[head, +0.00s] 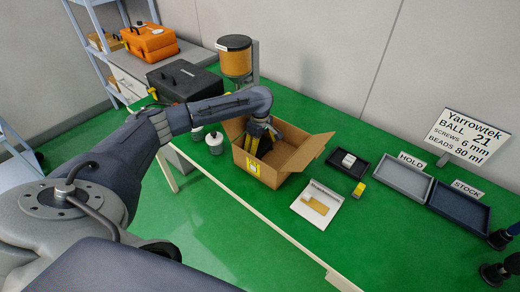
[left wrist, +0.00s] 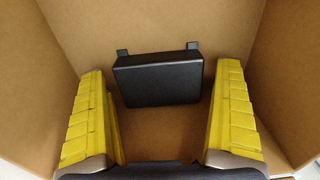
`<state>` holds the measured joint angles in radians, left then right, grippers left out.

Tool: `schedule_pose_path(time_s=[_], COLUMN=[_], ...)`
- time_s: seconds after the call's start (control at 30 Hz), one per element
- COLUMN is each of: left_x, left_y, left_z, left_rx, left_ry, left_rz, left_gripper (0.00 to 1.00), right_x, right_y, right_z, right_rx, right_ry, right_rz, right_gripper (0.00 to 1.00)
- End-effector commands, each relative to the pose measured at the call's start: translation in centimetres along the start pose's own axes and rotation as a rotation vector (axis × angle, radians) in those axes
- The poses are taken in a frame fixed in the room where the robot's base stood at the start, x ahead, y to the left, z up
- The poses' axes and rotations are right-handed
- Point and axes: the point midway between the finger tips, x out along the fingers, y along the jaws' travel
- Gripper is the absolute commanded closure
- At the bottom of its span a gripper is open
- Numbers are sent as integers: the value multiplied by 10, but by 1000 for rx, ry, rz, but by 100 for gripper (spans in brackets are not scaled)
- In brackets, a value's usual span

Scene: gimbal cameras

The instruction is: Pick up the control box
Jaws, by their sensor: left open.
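The control box (left wrist: 158,79) is a black rectangular box with two small tabs on its far edge. It lies inside an open cardboard box (head: 262,171), near the far wall in the left wrist view. My left gripper (head: 257,140) reaches down into the cardboard box. In the left wrist view its yellow-padded fingers (left wrist: 160,122) are wide apart, one on each side of the control box and nearer the camera, with nothing between them that looks held. In the head view the arm and the carton walls largely hide the control box. My right gripper does not show clearly.
The carton's flaps stand open on the green table (head: 345,240). Right of it are a white card (head: 316,205), a small black tray (head: 335,165), a hold tray (head: 404,180) and a stock tray (head: 458,210). A white jar (head: 215,145) and a black case (head: 183,80) stand left.

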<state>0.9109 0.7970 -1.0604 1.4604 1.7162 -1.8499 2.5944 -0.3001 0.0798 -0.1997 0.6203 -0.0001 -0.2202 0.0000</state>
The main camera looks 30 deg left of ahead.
Motion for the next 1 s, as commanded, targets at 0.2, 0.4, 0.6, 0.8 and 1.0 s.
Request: schedule_pose_path(time_s=[0.2, 0.4, 0.6, 0.8, 1.0], left_x=[1, 1, 0, 0, 0], left_y=[0, 0, 0, 0, 0], left_z=[0, 0, 0, 0, 0], left_rx=[0, 0, 0, 0, 0], left_ry=[0, 0, 0, 0, 0], left_rz=[0, 1, 1, 1, 1], left_gripper=[0, 20, 43, 56, 56], right_x=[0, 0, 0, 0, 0], right_y=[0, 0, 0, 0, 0], right_z=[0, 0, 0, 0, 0], right_rx=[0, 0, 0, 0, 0], right_ry=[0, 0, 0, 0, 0], right_rz=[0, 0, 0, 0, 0], right_gripper=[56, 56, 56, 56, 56])
